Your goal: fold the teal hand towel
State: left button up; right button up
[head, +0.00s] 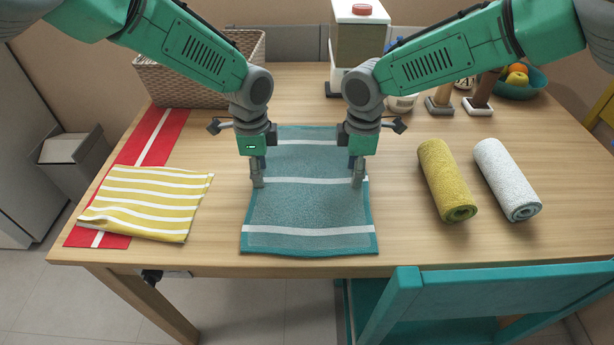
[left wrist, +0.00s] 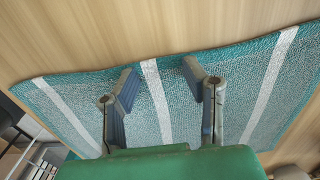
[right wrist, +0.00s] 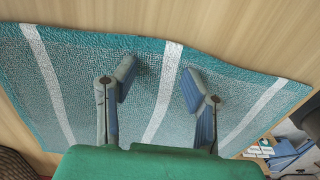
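The teal hand towel (head: 308,215) with white stripes lies flat and spread out on the table in the head view. It also fills much of the left wrist view (left wrist: 245,90) and the right wrist view (right wrist: 85,90). My left gripper (head: 257,184) is over the towel's left edge, and its fingers are apart with nothing between them in the left wrist view (left wrist: 158,75). My right gripper (head: 357,184) is over the towel's right edge, also with fingers apart and empty in the right wrist view (right wrist: 158,75). Whether the fingertips touch the cloth is unclear.
A folded yellow striped cloth (head: 150,202) lies on a red runner (head: 84,240) at left. Rolled yellow (head: 446,182) and white (head: 507,180) towels lie at right. A wicker basket (head: 180,85) and a fruit bowl (head: 530,85) stand behind. A teal chair (head: 470,292) is in front.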

pick_arm(q)
jog(key=shift+f, duration=0.15)
pick_arm(e)
jog(key=shift+f, duration=0.15)
pick_arm(q)
jog(key=c, duration=0.3)
pick_arm(e)
jog(key=c, duration=0.3)
pick_arm(q)
jog(key=shift+a, duration=0.2)
grip_shut()
pick_arm(e)
jog(key=shift+s+a, duration=0.1)
jog(key=shift+a, duration=0.05)
grip_shut()
pick_arm(q)
jog(key=shift+s+f, duration=0.1)
pick_arm(e)
jog(key=shift+f, duration=0.1)
